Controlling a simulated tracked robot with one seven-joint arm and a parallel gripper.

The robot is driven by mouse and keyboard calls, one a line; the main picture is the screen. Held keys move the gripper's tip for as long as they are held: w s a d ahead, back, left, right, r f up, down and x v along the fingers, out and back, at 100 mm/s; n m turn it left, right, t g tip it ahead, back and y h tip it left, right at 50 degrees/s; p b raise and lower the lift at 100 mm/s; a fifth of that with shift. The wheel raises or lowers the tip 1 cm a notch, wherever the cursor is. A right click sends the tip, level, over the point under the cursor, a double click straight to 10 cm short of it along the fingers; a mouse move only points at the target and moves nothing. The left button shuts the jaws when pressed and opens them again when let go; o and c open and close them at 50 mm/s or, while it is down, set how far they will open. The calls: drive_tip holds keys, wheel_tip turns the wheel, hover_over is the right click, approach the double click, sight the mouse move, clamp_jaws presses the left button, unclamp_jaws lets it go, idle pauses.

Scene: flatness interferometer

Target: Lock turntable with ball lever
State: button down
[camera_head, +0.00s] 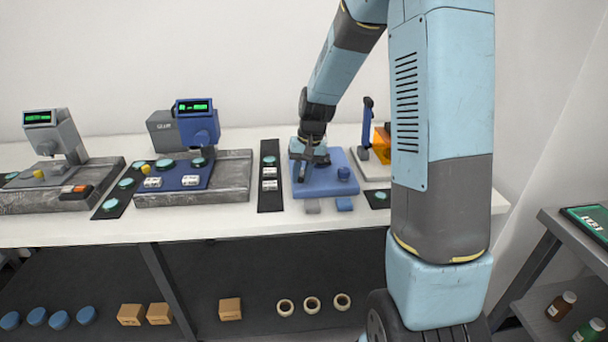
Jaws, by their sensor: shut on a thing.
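A blue flat-based device (325,187) stands on the white bench, right of the middle. I take it for the one with the turntable, which I cannot make out clearly. A short blue knob (343,173) stands up at its right side. My gripper (308,162) points down over the device's left rear part. It is shut on a small part there, which looks to be the ball lever. The fingers hide most of that part, so its ball and its angle cannot be told. Two small tabs, one grey (312,206) and one blue (344,204), stick out at the device's front.
A blue upright instrument with an orange panel (381,144) stands close behind my arm on the right. Two instruments with green displays, one blue (197,123) and one grey (58,136), stand farther left.

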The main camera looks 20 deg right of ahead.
drive_tip(key=m, duration=0.1)
drive_tip(key=a+m, duration=0.1)
drive_tip(key=shift+w+a+m, duration=0.15)
drive_tip(key=shift+w+m, duration=0.05)
drive_tip(key=shift+m, duration=0.2)
drive_tip(key=m, duration=0.1)
drive_tip(key=w+a+m+t, duration=0.1)
drive_tip(key=m, duration=0.1)
drive_tip(key=shift+a+m+h, duration=0.2)
drive_tip(key=shift+m+h, duration=0.1)
drive_tip(key=shift+w+a+m, duration=0.2)
drive_tip(key=shift+w+m, duration=0.05)
drive_tip(key=shift+m, duration=0.35)
drive_tip(key=shift+w+a+m, duration=0.15)
drive_tip(key=shift+w+m, duration=0.05)
drive_tip(key=shift+m, duration=0.4)
drive_tip(key=shift+w+a+m+t+h, duration=0.2)
drive_tip(key=shift+w+m, duration=0.15)
drive_tip(key=shift+m, duration=0.4)
drive_tip(key=shift+w+a+m+t+h, duration=0.1)
drive_tip(key=shift+w+m+h, duration=0.15)
drive_tip(key=shift+m, duration=0.5)
drive_tip(key=c, duration=1)
unclamp_jaws()
drive_tip(key=shift+d, duration=0.1)
